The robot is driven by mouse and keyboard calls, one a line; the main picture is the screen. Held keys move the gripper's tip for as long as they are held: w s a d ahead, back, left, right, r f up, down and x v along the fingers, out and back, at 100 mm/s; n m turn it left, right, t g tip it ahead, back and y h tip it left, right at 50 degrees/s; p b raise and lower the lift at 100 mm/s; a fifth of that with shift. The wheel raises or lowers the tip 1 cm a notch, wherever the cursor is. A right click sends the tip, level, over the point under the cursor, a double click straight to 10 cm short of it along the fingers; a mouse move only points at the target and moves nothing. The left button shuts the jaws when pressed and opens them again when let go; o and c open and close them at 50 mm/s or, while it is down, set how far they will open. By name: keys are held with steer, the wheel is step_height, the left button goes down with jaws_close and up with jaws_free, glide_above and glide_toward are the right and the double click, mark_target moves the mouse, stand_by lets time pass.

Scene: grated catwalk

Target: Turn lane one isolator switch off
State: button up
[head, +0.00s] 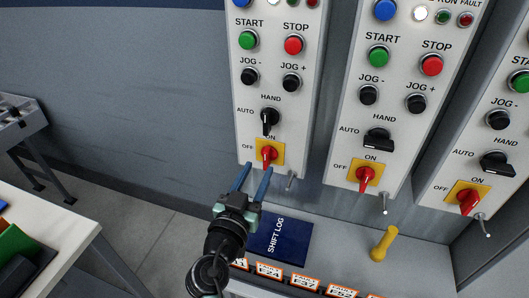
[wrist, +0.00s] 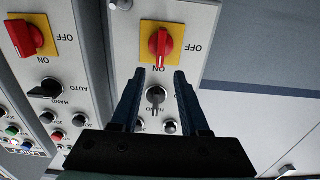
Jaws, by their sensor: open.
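The leftmost panel's isolator switch (head: 267,153) is a red handle on a yellow plate, with ON printed above and OFF to its left. Its handle looks upright, in line with ON. In the wrist view the same red handle (wrist: 161,44) appears upside down, with ON below and OFF to the right. My gripper (head: 257,168) is open, its two blue fingers pointing up at the panel just below the switch. In the wrist view the fingertips (wrist: 158,76) are spread and nothing is between them but background; I cannot tell their exact distance from the handle.
Two more panels with similar red isolator switches (head: 366,178) (head: 468,201) stand to the right. A black HAND/AUTO selector (head: 269,119) sits above the leftmost switch. A blue shift log (head: 280,240) and a yellow handle (head: 384,243) are on the ledge below. A small metal toggle (head: 290,180) sticks out beside my gripper.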

mark_target(265, 155)
steer(key=x, duration=0.6)
jaws_close()
stand_by(0.3)
